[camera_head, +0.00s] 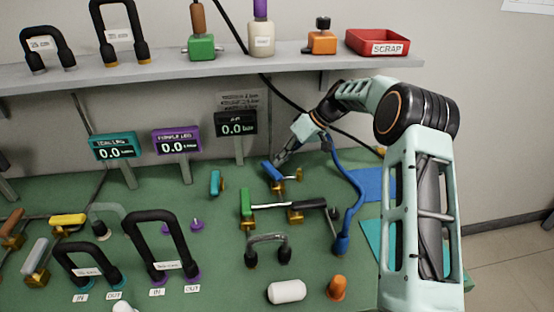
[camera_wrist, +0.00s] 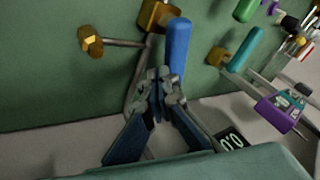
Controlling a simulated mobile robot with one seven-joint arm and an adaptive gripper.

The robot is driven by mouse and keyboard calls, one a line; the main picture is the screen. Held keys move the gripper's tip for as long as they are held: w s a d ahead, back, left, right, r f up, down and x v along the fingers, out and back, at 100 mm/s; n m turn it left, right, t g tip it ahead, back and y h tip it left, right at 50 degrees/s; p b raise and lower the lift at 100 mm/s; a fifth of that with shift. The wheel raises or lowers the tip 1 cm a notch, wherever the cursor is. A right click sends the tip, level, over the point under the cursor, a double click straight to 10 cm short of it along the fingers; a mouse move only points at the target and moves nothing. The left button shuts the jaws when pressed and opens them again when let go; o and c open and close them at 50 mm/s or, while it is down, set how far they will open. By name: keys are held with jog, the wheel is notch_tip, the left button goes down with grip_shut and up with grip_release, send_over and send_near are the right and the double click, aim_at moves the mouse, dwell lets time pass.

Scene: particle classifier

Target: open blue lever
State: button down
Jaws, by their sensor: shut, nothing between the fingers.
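The blue lever (camera_head: 272,171) is a short blue handle on a brass valve fitting, toward the back of the green bench. In the wrist view the blue lever (camera_wrist: 178,45) stands just beyond my fingertips, with its brass valve (camera_wrist: 158,15) beside its far end. My gripper (camera_head: 282,158) is at the lever's upper right in the head view. In the wrist view my gripper (camera_wrist: 160,80) is shut and empty, close to the lever's near end. I cannot tell whether the fingertips touch the lever.
A teal lever (camera_head: 215,183) is left of the blue one, and a green lever (camera_head: 246,203) is in front. A blue hose (camera_head: 355,190) curves down at the right. A black display (camera_head: 236,124) and a purple display (camera_head: 177,141) stand behind. A shelf (camera_head: 170,72) runs above.

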aim_at(265, 165)
jog(key=a+n+g, duration=0.1)
jog(key=a+n+g+p, duration=0.1)
jog(key=n, duration=0.1)
jog(key=shift+n, duration=0.3)
jog(key=shift+s+a, duration=0.4)
jog(key=shift+a, duration=0.4)
jog(key=shift+s+a, duration=0.9)
jog(key=shift+a, duration=0.05)
jog(key=shift+s, duration=0.1)
